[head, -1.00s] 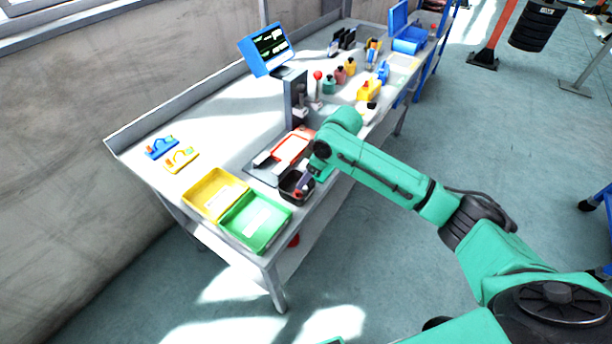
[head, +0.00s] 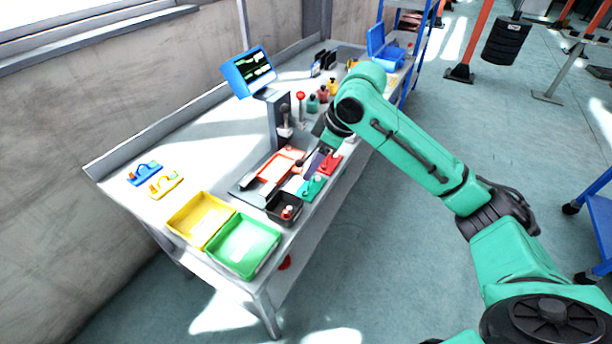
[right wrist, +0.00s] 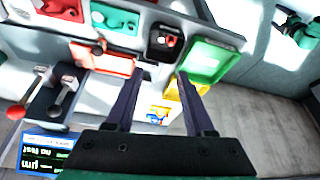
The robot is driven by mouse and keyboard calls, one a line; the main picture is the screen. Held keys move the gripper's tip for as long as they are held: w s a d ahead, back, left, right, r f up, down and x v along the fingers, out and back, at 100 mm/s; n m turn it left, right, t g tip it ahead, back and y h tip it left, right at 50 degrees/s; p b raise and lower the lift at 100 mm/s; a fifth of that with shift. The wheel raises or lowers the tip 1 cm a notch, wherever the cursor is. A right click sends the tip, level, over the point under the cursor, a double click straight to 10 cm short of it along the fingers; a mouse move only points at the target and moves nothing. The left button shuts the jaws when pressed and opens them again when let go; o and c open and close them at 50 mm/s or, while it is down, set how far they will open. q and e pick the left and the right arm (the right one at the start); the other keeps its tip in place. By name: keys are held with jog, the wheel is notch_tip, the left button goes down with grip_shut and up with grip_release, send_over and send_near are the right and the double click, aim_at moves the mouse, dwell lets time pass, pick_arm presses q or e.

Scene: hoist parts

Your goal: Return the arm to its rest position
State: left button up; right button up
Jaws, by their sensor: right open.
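My right arm reaches in from the right in the head view, bent at a raised elbow. My right gripper (head: 316,165) points down above the workbench (head: 200,127), near its front edge. In the right wrist view the two dark fingers of my right gripper (right wrist: 158,80) are apart with nothing between them. In the head view a green part (head: 311,188) and a red part (head: 329,164) lie on the bench close by the gripper. My left gripper is not in view.
A black bin (head: 284,208), a green tray (head: 243,247) and a yellow tray (head: 200,220) stand at the bench's near end. Open floor lies right of the bench.

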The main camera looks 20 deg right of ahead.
dwell(0.4)
jog(key=s+a+f+m+t, duration=0.1)
jog(key=s+a+f, duration=0.2)
jog(key=f, duration=0.3)
jog(key=s+a+f+m, duration=0.1)
jog(key=s+a+f, duration=0.1)
jog(key=s+f, duration=0.35)
jog(key=s+d+f+m+h, duration=0.2)
jog(key=s+d+f+m, duration=0.15)
jog(key=s+d, duration=0.2)
jog(key=s+d+f+m+h, duration=0.1)
jog(key=s+d+f+m, duration=0.25)
jog(key=s, duration=0.25)
notch_tip(320, 180, down, 22)
jog(key=s+n+g, duration=0.1)
jog(key=s, duration=0.1)
jog(key=s+d+f+g, duration=0.1)
jog(key=s+d+f, duration=0.2)
jog(key=s+f, duration=1.3)
jog(key=shift+s+g, duration=0.4)
jog(key=shift+s, duration=0.1)
jog(key=shift+f, duration=0.1)
